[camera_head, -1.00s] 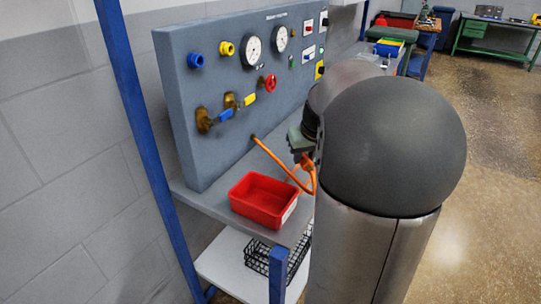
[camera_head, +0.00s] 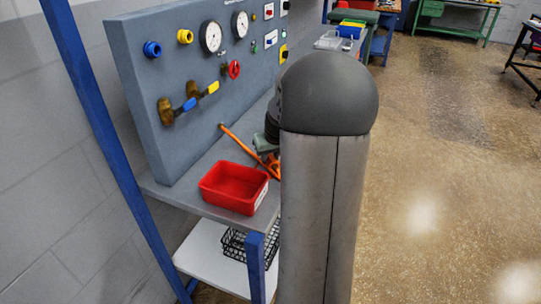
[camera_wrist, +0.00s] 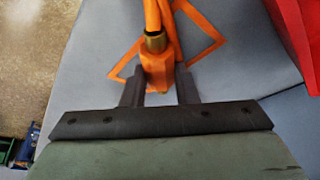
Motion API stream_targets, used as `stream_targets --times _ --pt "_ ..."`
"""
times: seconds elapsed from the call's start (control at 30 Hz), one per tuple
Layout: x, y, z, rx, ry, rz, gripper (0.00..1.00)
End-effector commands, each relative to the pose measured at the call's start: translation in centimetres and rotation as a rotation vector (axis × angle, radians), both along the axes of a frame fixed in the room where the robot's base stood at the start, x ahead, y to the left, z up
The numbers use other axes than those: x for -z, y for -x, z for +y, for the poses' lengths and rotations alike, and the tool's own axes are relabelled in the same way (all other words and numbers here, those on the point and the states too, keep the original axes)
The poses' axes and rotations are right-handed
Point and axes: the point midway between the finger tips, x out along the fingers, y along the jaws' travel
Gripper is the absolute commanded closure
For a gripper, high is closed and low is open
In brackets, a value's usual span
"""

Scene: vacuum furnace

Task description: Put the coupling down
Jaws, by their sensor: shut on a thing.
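The orange coupling (camera_wrist: 157,75) with a brass collar is at the end of an orange hose (camera_head: 238,138) that comes out of the grey panel. My gripper (camera_wrist: 160,92) is shut on the coupling, one dark finger on each side, low over the grey bench top (camera_wrist: 95,70). I cannot tell if the coupling touches the bench top. An orange angular outline (camera_wrist: 200,28) shows on the bench top around the hose. In the head view my gripper (camera_head: 267,144) is partly hidden behind my arm, and the coupling is hard to make out.
A red bin (camera_head: 226,179) stands on the bench near its front left end, close beside my gripper. The upright panel (camera_head: 150,70) with gauges, valves and knobs lines the back. A blue post (camera_head: 85,110) stands at left. A black wire basket (camera_head: 237,246) sits on the lower shelf.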

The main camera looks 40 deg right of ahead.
Motion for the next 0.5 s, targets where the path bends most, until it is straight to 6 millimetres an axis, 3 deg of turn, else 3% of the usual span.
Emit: stream_targets --times 0.1,0.13,0.2,0.5 --pt "0.5 0.0 -0.01 0.0 0.0 0.0 0.96" --pt "0.34 0.0 0.0 0.0 0.0 0.0 0.65" --pt "0.3 0.0 0.0 0.0 0.0 0.0 0.52" --pt "0.02 0.0 0.0 0.0 0.0 0.0 0.52"
